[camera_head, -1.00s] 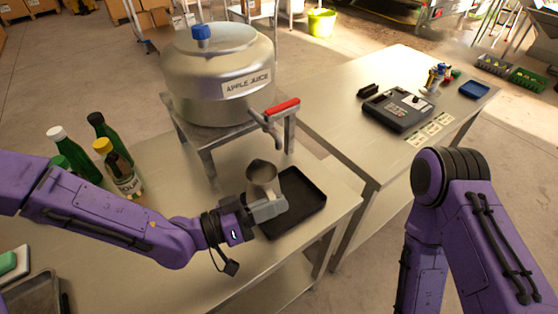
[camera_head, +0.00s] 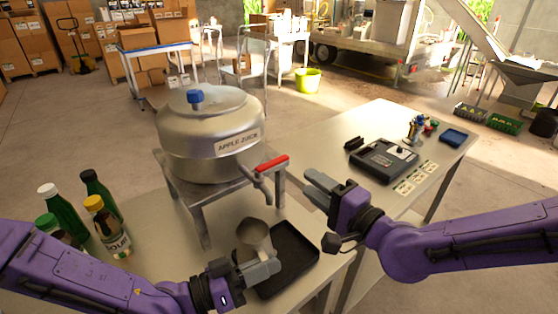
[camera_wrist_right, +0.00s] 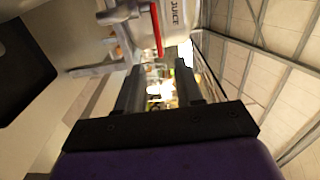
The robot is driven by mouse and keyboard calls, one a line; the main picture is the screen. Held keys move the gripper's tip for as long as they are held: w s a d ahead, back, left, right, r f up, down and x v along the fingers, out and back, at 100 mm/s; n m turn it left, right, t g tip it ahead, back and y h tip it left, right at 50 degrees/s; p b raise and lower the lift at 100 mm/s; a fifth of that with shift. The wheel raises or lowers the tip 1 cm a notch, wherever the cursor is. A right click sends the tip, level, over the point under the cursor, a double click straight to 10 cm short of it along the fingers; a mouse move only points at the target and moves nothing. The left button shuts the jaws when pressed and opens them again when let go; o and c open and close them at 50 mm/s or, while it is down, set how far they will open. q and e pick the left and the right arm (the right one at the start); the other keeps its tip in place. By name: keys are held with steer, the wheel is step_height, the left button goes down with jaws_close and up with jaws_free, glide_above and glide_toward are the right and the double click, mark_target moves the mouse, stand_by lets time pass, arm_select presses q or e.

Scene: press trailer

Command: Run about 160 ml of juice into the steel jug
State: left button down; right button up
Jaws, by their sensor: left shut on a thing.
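The steel juice tank (camera_head: 210,135), labelled APPLE JUICE, stands on a metal stand. Its tap has a red lever handle (camera_head: 272,163) on the right side; the handle also shows in the right wrist view (camera_wrist_right: 156,30). My left gripper (camera_head: 264,264) is shut on the steel jug (camera_head: 253,235). I cannot tell whether liquid is inside. My right gripper (camera_head: 318,189) is open and empty, a little right of the red handle and apart from it.
The black drip tray (camera_head: 312,270) lies on the steel table. Several bottles (camera_head: 62,210) stand at the left. A second table at the right holds a black device (camera_head: 384,160) and a blue tray (camera_head: 453,137).

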mark_target(281, 162)
steer(key=x, duration=1.2)
steer(key=shift+w+f, duration=0.1)
steer(key=shift+f, duration=0.05)
jaws_close()
